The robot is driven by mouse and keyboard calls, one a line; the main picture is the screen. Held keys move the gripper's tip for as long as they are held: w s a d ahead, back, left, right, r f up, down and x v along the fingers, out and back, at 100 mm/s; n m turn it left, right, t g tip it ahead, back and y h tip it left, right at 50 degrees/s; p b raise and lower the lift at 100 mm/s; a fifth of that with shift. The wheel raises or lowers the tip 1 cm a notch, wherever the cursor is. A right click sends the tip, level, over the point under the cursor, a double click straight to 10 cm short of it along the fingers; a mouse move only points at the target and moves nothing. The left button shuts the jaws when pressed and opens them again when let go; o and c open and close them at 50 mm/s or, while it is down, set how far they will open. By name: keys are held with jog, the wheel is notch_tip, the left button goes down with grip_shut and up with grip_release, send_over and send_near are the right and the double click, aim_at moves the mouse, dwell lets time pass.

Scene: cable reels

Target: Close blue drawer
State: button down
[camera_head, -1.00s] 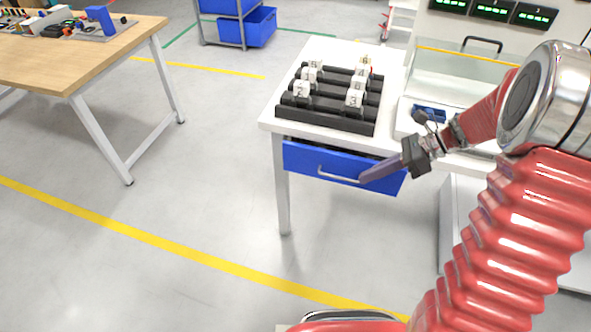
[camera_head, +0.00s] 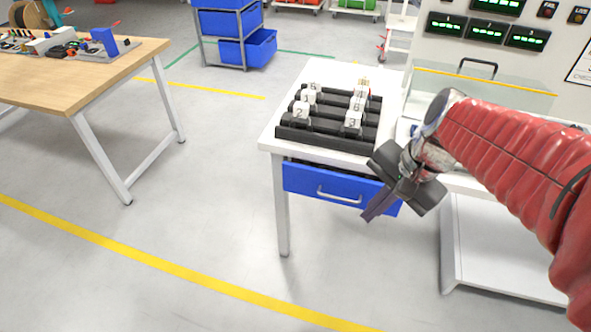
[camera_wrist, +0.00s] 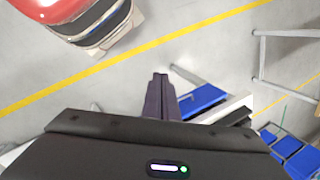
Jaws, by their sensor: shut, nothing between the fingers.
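The blue drawer (camera_head: 310,180) sits under the white table's top in the head view. Its front has a silver bar handle (camera_head: 340,197). A narrow dark gap shows above the front, so it looks slightly open; how far I cannot tell exactly. My gripper (camera_head: 368,217) is in front of the drawer's right end, pointing down and left, to the right of the handle. Its fingers are shut and empty; contact with the drawer is unclear. In the wrist view the shut fingers (camera_wrist: 160,82) point up the picture, with blue drawer surface (camera_wrist: 203,99) just right of them.
The white table (camera_head: 290,140) bears a black rack (camera_head: 325,137) with white numbered blocks. A wooden workbench (camera_head: 70,75) stands at the left and blue bins (camera_head: 235,50) at the back. The floor (camera_head: 180,225) in front and left is clear.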

jog(key=s+d+r+n+t+h, duration=0.1)
jog(key=s+r+n+t+h, duration=0.2)
jog(key=s+n, duration=0.3)
jog(key=r+n+t, duration=0.1)
jog(key=n, duration=0.2)
jog(key=shift+s+r, duration=0.2)
jog(key=shift+s, duration=0.2)
jog(key=shift+a, duration=0.1)
